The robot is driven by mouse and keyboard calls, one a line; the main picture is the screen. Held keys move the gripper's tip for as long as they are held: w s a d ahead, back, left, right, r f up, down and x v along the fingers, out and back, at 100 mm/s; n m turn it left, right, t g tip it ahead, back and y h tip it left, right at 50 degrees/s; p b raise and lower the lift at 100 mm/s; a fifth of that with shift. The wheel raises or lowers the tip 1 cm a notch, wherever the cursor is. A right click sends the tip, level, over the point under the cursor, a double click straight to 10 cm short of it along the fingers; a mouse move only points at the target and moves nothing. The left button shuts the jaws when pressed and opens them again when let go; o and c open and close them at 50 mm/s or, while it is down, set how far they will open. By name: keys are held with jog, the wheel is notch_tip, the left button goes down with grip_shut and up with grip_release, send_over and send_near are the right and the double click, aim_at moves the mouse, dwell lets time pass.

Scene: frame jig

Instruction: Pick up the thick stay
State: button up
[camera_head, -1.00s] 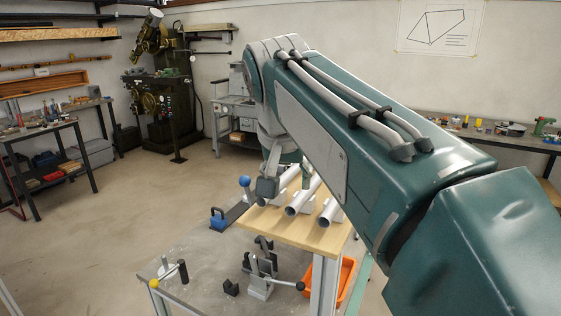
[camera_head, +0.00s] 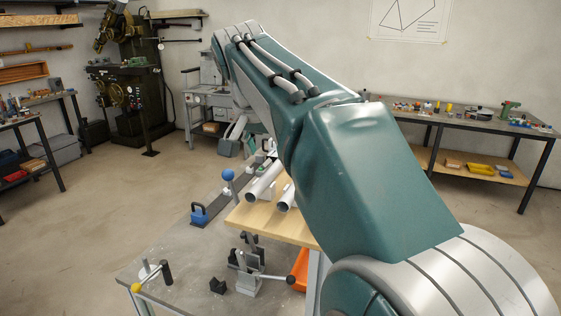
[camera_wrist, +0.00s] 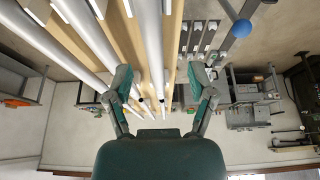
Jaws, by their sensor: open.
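Several pale grey tubes, the stays, lie side by side on a wooden-topped stand (camera_head: 285,227). In the head view one tube (camera_head: 265,182) and another (camera_head: 287,197) show their open near ends; my arm hides the rest. In the wrist view, the tubes run lengthwise, with one at the left (camera_wrist: 38,42), one beside it (camera_wrist: 88,35) and one nearer the middle (camera_wrist: 151,40). I cannot tell for sure which is the thick stay. My gripper (camera_wrist: 160,78) is open, its fingers spread apart over the tubes' far part, with nothing held.
A blue ball-topped post (camera_head: 229,175) stands beside the stand. An orange bin (camera_head: 299,268) sits below. Open floor lies to the left.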

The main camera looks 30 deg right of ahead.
aim_at(274, 165)
jog(key=x, duration=0.4)
jog(key=shift+s+d, duration=0.15)
jog(key=shift+d, duration=0.1)
jog(key=shift+d+f, duration=0.25)
jog(key=shift+d, duration=0.1)
jog(key=shift+a, duration=0.25)
grip_shut()
jog(key=shift+r, duration=0.1)
